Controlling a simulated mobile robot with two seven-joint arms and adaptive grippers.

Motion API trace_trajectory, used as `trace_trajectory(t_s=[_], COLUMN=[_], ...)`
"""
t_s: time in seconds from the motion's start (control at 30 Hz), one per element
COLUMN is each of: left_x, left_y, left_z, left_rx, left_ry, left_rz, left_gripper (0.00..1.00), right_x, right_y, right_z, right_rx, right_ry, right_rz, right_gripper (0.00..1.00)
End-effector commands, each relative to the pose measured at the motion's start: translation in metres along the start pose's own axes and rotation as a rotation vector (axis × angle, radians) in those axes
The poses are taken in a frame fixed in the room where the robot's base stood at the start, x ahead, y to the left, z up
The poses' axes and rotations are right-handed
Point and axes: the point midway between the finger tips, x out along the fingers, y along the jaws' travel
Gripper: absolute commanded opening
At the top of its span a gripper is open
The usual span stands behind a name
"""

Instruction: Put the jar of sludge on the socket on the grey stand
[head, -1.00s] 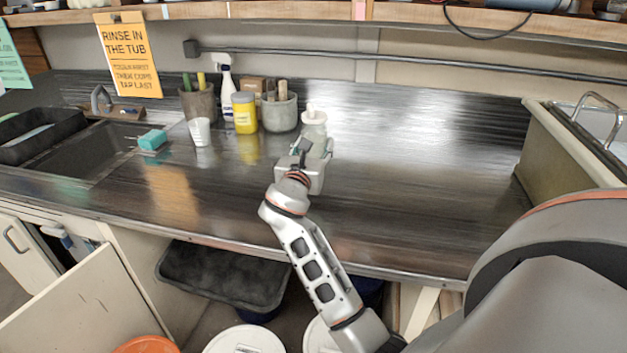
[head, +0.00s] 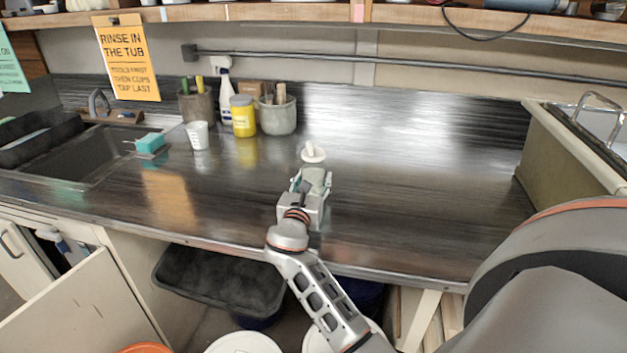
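A pale jar with a white knobbed lid (head: 314,157) is in the head view, at the middle of the dark counter. My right gripper (head: 313,186) has its fingers on both sides of the jar's body and is shut on it. The jar is upright or nearly so; its lower part is hidden by the gripper, and I cannot tell how far it is above the counter. No label shows on it, so I cannot confirm that it is the sludge jar. I see no grey stand or socket. My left gripper is not in view.
A white cup (head: 198,135), a yellow jar (head: 243,118), a grey crock (head: 278,116), a brown tool pot (head: 197,105) and a spray bottle (head: 227,95) stand at the back left. A sink basin (head: 75,155) lies left, a tub (head: 570,150) right. The counter (head: 430,150) between is clear.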

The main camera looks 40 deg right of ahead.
Motion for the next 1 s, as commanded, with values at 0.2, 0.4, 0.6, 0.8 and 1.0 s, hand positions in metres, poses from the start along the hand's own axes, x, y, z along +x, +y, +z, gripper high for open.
trace_trajectory(t_s=[0.2,0.4,0.6,0.8,1.0], left_x=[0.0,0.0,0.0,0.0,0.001], left_y=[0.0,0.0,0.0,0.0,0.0], left_z=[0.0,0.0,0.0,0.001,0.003], left_rx=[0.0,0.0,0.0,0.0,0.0], left_ry=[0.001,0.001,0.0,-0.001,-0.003], left_rz=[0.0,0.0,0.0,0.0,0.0], left_gripper=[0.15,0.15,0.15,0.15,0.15], right_x=[0.0,0.0,0.0,-0.02,-0.061], right_y=[0.0,0.0,0.0,0.001,0.0], right_z=[-0.003,-0.003,-0.001,-0.001,-0.002], right_rx=[0.0,0.0,0.001,0.001,0.002], right_ry=[0.0,0.0,0.0,0.003,0.004], right_rz=[0.0,0.0,0.0,0.003,0.001], right_gripper=[0.52,0.6,0.6,0.6,0.6])
